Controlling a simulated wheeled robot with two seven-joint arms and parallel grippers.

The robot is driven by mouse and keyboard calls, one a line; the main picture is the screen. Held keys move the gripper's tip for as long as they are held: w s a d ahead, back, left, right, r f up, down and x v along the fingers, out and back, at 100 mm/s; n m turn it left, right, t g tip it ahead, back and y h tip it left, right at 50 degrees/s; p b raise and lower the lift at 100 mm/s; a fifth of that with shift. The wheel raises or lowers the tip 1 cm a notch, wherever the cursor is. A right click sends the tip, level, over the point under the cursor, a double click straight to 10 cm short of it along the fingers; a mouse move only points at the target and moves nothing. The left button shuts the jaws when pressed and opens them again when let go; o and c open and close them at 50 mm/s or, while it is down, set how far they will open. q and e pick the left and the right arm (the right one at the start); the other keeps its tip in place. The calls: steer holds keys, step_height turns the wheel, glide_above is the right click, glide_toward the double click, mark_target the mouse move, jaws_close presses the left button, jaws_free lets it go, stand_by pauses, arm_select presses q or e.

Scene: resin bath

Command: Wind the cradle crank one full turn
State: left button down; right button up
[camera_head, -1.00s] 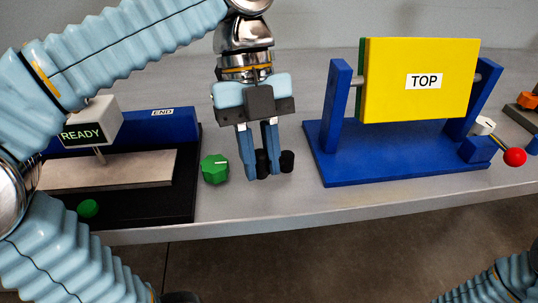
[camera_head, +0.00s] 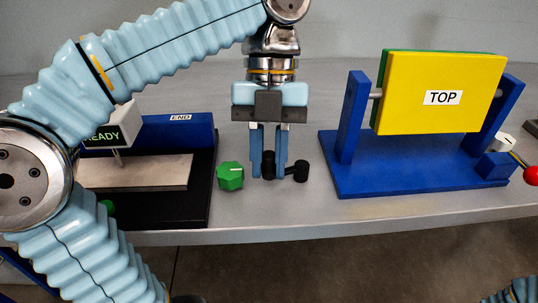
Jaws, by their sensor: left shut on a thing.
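My left gripper (camera_head: 268,175) points down at the bench and is shut on one end of a small black crank-like piece (camera_head: 300,171). Its other black end stands just right of the fingers. A blue cradle (camera_head: 400,180) to the right bears a yellow panel (camera_head: 440,92) marked TOP, standing nearly upright. At the cradle's right side, a red ball (camera_head: 532,176) on a thin rod is partly cut off by the picture edge. My right gripper is out of view.
A green knob (camera_head: 230,176) with a pale mark stands just left of the left gripper. Farther left is a black tray (camera_head: 199,190) with a blue block (camera_head: 178,131) marked END and a READY sign (camera_head: 102,137).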

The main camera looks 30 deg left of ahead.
arm_select(q)
steer(key=shift+f, duration=0.1)
steer(key=c, duration=1)
jaws_free()
steer(key=shift+w, duration=0.1)
steer(key=shift+o, duration=0.2)
